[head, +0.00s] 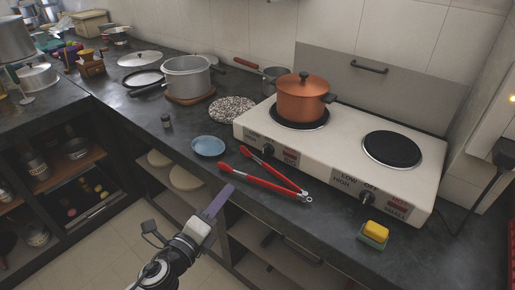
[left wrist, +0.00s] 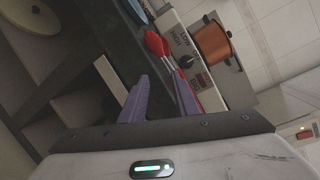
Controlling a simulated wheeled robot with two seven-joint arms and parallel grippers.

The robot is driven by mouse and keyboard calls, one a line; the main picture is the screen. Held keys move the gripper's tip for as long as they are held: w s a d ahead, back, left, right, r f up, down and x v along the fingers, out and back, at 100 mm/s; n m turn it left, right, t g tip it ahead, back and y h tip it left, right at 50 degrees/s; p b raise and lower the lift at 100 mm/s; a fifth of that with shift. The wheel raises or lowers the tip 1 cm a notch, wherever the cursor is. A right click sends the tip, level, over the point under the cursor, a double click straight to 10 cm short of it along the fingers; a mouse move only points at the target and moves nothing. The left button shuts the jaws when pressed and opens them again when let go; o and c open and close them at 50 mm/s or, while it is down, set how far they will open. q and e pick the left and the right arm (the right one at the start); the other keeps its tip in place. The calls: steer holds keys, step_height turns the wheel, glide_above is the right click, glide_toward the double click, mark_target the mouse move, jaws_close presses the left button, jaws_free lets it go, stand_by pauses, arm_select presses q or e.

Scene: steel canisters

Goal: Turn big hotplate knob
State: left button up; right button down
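The white hotplate (head: 340,150) stands on the dark counter. Its big-plate knob (head: 269,146) is black, on the front panel beside a red label, below the copper pot (head: 303,98). A second black knob (head: 367,198) sits beside the "SMALL" label. My left gripper (head: 226,190), with purple fingers, is in front of the counter edge, lower left of the big knob and apart from it. In the left wrist view its fingers (left wrist: 160,78) are spread with nothing between them. The big knob (left wrist: 186,62) shows there beyond the fingertips. My right gripper is not in view.
Red tongs (head: 270,176) lie on the counter in front of the hotplate, between my left gripper and the panel. A blue bowl (head: 208,146) sits left of them. A yellow-green sponge (head: 374,234) lies at the right. Open shelves are below the counter.

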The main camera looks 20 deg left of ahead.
mark_target(263, 148)
arm_select(q)
steer(key=w+r+m+h, duration=0.1)
steer(key=r+m, duration=0.1)
steer(key=m, duration=0.3)
steer(key=w+d+r+m+h, duration=0.1)
steer(key=w+r+m+h, duration=0.1)
steer(key=m, duration=0.3)
steer(key=w+d+r+m+h, duration=0.1)
steer(key=w+r+m, duration=0.1)
steer(key=m, duration=0.3)
steer(key=shift+w+m+h, duration=0.2)
steer(key=shift+m+h, duration=0.1)
steer(key=shift+h, duration=0.1)
steer(key=x, duration=1)
steer(key=shift+f, duration=0.15)
steer(key=c, duration=0.7)
jaws_close()
